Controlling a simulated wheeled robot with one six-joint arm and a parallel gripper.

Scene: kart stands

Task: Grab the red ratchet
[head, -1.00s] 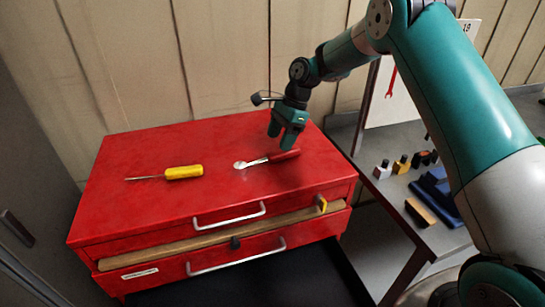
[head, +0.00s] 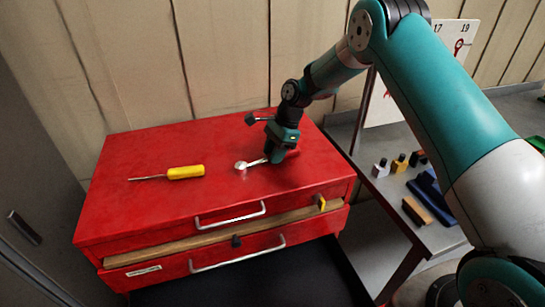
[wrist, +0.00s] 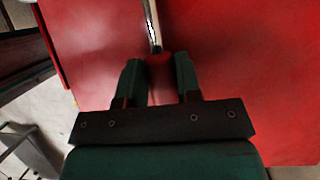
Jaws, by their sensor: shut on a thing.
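The red ratchet lies on top of the red tool chest (head: 135,215). Its silver head and shaft (head: 252,163) point left in the head view, and its red handle (head: 293,153) is partly hidden by my gripper (head: 274,158). My gripper is down at the chest top with its fingers around the handle, shut on it. In the wrist view, the red handle (wrist: 159,60) sits between the two green fingers of my gripper (wrist: 160,80), and the silver shaft (wrist: 153,25) runs up out of the picture.
A yellow-handled screwdriver (head: 186,172) lies on the chest top to the left. A grey bench (head: 385,200) with several small blocks and a blue item (head: 432,192) stands to the right. A white board (head: 445,60) rises behind it.

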